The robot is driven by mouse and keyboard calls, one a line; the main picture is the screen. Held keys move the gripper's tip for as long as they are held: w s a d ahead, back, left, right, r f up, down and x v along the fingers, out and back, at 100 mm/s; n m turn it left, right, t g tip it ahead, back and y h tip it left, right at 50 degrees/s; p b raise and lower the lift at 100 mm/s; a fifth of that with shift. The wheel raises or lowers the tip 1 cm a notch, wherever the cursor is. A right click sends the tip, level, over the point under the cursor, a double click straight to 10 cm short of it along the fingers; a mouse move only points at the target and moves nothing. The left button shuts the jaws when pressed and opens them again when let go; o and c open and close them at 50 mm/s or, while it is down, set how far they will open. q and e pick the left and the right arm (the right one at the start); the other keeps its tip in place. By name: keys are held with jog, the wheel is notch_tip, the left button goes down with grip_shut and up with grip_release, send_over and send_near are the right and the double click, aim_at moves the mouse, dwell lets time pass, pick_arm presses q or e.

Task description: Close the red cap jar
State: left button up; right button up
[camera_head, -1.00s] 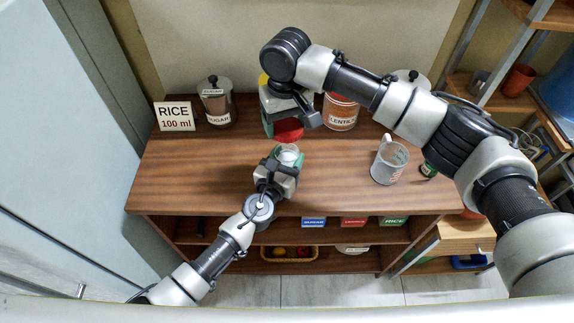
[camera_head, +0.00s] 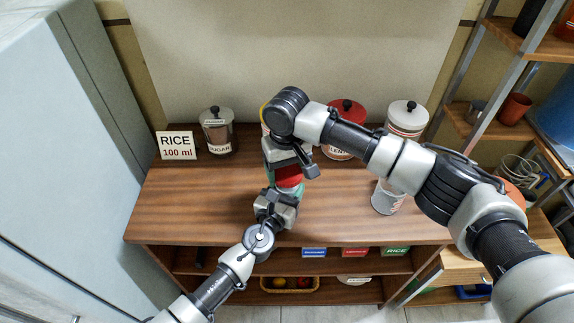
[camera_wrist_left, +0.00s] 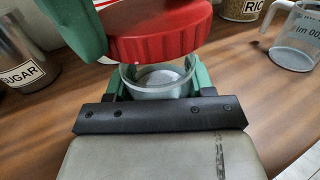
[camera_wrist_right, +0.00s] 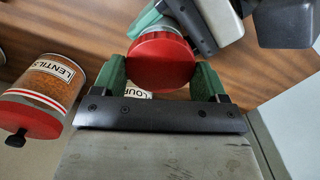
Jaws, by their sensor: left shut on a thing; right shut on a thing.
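The red cap (camera_head: 288,176) is held by my right gripper (camera_head: 286,168), which is shut on it from the far side. In the right wrist view the cap (camera_wrist_right: 160,64) sits between the green fingertips. My left gripper (camera_head: 284,194) is shut on a clear jar, whose body is mostly hidden in the head view. In the left wrist view the jar (camera_wrist_left: 158,80) shows whitish contents, and the cap (camera_wrist_left: 160,34) is above and slightly beyond its open mouth. A small gap shows on the near side; I cannot tell whether the rims touch.
A sugar canister (camera_head: 217,132) and a RICE 100 ml sign (camera_head: 177,145) stand back left. A lentils jar (camera_head: 346,142) and a white-lidded canister (camera_head: 407,120) stand back right. A measuring cup (camera_head: 386,200) is partly behind my right arm. The left tabletop (camera_head: 190,205) is clear.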

jog(key=shift+f, duration=0.9)
jog(key=shift+f, duration=0.35)
jog(key=shift+s+d+f, duration=0.1)
jog(key=shift+d+f, duration=0.05)
jog(key=shift+f, duration=0.5)
dwell(0.3)
jog(key=shift+r, duration=0.35)
jog(key=shift+a+r, duration=0.25)
jog(key=shift+r, duration=0.3)
dwell(0.6)
